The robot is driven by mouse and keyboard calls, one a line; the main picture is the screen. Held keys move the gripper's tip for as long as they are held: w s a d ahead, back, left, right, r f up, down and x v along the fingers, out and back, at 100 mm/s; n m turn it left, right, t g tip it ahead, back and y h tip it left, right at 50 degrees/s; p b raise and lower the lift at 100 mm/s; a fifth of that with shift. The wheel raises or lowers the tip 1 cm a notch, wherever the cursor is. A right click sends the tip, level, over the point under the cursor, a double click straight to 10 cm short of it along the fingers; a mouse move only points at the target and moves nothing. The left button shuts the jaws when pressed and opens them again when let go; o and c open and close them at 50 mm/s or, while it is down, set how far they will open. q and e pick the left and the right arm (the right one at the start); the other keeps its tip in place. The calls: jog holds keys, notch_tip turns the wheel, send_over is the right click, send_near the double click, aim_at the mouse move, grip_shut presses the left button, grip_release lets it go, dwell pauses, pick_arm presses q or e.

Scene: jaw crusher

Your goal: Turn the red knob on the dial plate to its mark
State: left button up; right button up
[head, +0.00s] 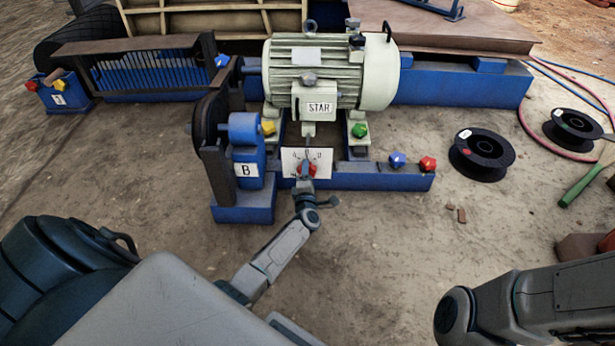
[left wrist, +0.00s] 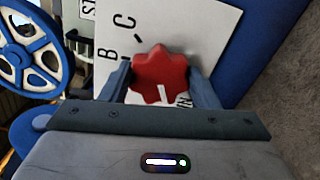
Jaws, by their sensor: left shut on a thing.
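The white dial plate (head: 325,168) stands upright at the front of the blue motor frame. It also fills the upper middle of the left wrist view (left wrist: 205,25). The red star-shaped knob (left wrist: 160,72) sits on it, with a white pointer line on its lower part in that view. The letters B and C with black ticks show to its upper left; lettering below it is partly hidden. My left gripper (head: 307,178) is shut on the knob, one finger on each side (left wrist: 160,86). In the head view my arm and fingers partly cover the knob. My right gripper is not in view.
The large pale motor (head: 330,75) with a STAR label stands behind the plate. A blue block marked B (head: 247,168) is to its left. Blue and red knobs (head: 427,164) sit on the blue beam to the right. Black spools (head: 481,152) lie on the ground farther right.

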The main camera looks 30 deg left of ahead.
pick_arm(q)
jog(key=shift+s+n+b, duration=0.1)
jog(key=shift+n+b, duration=0.55)
jog(key=shift+n, duration=1.45)
jog(key=o, duration=1)
